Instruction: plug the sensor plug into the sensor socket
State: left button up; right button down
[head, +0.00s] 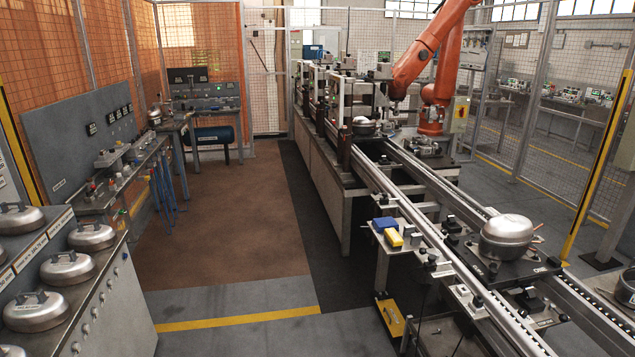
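I cannot make out the sensor plug or the sensor socket for certain; parts of that size are too small to tell apart here. A silver compressor (507,237) sits upright on a dark pallet (492,266) on the conveyor at the right. Small dark fittings lie around it, and a thin reddish pipe shows at its right side. Another compressor (364,126) sits farther back on the line, near the orange robot. Neither of my grippers is in view.
A long conveyor (425,212) runs from lower right to the back. A left bench (105,285) carries several silver domed units. An orange robot arm (425,55) stands behind. The brown floor (230,220) is clear.

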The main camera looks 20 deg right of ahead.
aim_at(478, 300)
jog(key=i+z, duration=0.4)
jog(key=i+j+z, duration=0.1)
jog(key=i+z, duration=0.3)
jog(key=i+j+z, duration=0.2)
jog(key=i+z, duration=0.2)
jog(key=i+j+z, duration=0.15)
jog(key=z, duration=0.3)
jog(key=i+j+z, duration=0.3)
jog(key=z, duration=0.15)
jog(key=i+j+z, duration=0.2)
jog(key=z, duration=0.2)
jog(key=i+j+z, duration=0.1)
jog(key=j+z, duration=0.35)
jog(key=i+j+z, duration=0.1)
jog(key=j+z, duration=0.65)
jog(key=j, duration=0.15)
jog(key=j+z, duration=0.25)
jog(key=j, duration=0.2)
jog(key=i, duration=0.05)
